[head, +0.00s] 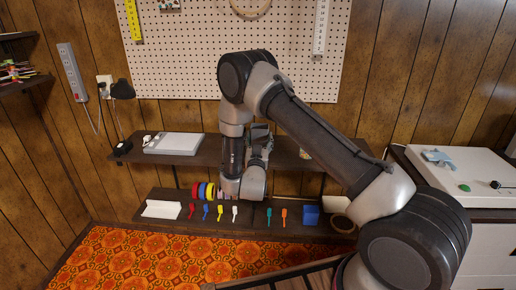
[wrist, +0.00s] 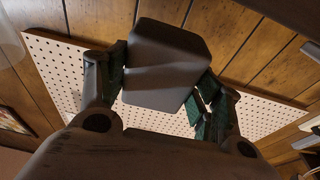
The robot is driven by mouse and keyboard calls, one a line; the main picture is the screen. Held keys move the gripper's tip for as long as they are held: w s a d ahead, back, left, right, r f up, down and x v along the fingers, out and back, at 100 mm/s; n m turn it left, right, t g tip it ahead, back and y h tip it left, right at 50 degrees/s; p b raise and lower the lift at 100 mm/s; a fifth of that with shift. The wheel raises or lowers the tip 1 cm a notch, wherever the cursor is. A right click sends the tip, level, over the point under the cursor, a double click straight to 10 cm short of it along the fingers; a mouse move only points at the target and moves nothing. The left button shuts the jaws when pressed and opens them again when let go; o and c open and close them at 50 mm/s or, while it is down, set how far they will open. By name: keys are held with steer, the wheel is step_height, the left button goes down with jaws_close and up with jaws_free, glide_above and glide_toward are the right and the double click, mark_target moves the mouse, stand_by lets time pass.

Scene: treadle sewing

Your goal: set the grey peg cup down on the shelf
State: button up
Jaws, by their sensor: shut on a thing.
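The grey peg cup (wrist: 165,65) is a dark grey, box-like piece with rounded edges. In the wrist view it sits between the green-padded fingers of my gripper (wrist: 163,82), which is shut on it. In the head view my gripper (head: 260,136) points upward in front of the dark wooden upper shelf (head: 190,156). There the cup is hard to tell from the dark gripper parts. A lower dark shelf (head: 255,229) runs beneath. I cannot tell the gap between the cup and either shelf.
The upper shelf holds a light grey flat box (head: 173,144) at left. The lower shelf holds a white block (head: 161,209), coloured rolls (head: 197,190), several small coloured tools and a blue box (head: 311,215). A pegboard (head: 180,60) hangs behind. A white cabinet (head: 470,172) stands right.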

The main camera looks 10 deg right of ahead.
steer(key=shift+f, duration=1.8)
steer(key=shift+f, duration=0.15)
steer(key=o, duration=1)
steer(key=shift+o, duration=0.2)
